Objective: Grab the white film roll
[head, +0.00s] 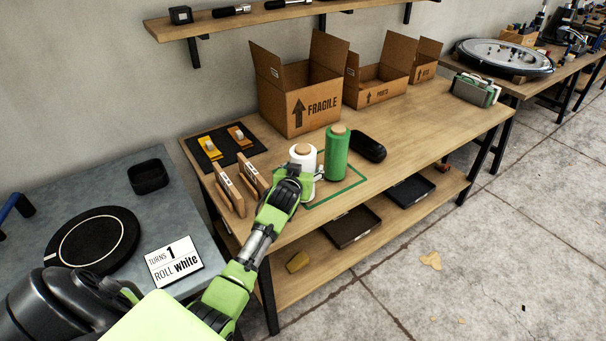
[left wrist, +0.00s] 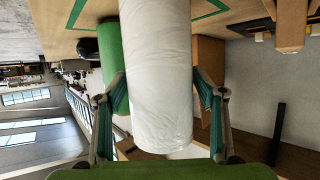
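The white film roll (head: 303,156) stands upright on the wooden table, beside the green roll (head: 337,155). My left gripper (head: 297,181) is at the near side of the white roll, low on it. In the left wrist view the white roll (left wrist: 158,70) fills the middle, between the two fingers of my left gripper (left wrist: 160,92). The pads lie right along both its edges; I cannot tell whether they press on it. The green roll (left wrist: 108,50) shows behind the left finger. My right gripper is not in view.
A "FRAGILE" carton (head: 302,107) stands behind the rolls and a black case (head: 369,146) lies to their right. Wooden holders (head: 232,190) stand left of my gripper. A sign (head: 175,261) reading "TURNS 1 ROLL white" lies on the grey table by a black turntable (head: 92,242).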

